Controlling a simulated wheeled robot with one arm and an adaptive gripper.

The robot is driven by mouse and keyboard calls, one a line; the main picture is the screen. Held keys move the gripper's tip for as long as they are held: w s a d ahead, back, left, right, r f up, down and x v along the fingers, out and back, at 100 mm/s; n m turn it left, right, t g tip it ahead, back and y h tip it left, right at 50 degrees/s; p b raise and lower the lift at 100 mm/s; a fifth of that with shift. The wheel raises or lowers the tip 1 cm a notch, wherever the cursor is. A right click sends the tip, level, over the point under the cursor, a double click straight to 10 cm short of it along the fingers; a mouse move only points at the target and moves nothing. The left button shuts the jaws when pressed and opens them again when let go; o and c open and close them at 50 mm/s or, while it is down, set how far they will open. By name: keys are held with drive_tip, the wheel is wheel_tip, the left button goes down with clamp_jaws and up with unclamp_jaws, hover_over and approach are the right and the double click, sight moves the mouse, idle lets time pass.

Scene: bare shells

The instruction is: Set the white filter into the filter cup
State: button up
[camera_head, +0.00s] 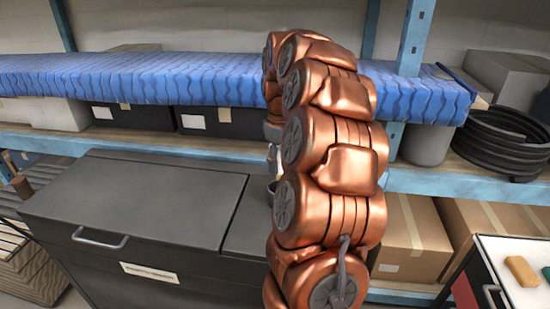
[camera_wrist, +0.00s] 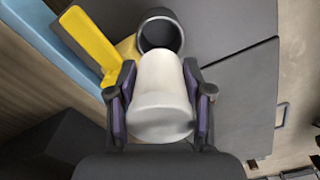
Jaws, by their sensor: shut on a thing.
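The white filter (camera_wrist: 160,108) is a pale, tapered cylinder between the two fingers of my gripper (camera_wrist: 160,78) in the wrist view. The fingers are shut on its sides. The filter cup (camera_wrist: 181,36) is a dark round cup with an open mouth, just beyond the filter at the top of the wrist view. The filter overlaps the cup's near edge in the picture; I cannot tell whether they touch. The filter is not seen inside the cup.
A yellow angled piece (camera_wrist: 86,38) stands left of the cup, close to my left finger. The dark grey cabinet (camera_head: 135,200) has a wide, clear top. A blue-covered shelf (camera_head: 130,78) runs behind and above it. Cardboard boxes (camera_head: 412,235) sit at the right.

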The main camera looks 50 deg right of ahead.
drive_tip(key=shift+f+b, duration=0.6)
drive_tip(key=shift+f, duration=2.1)
drive_tip(key=shift+s+f+b, duration=0.15)
drive_tip(key=shift+s+b, duration=0.05)
drive_tip(key=shift+b, duration=0.15)
drive_tip(key=shift+s+f+b, duration=0.1)
drive_tip(key=shift+f+b, duration=0.65)
drive_tip(key=shift+f, duration=0.3)
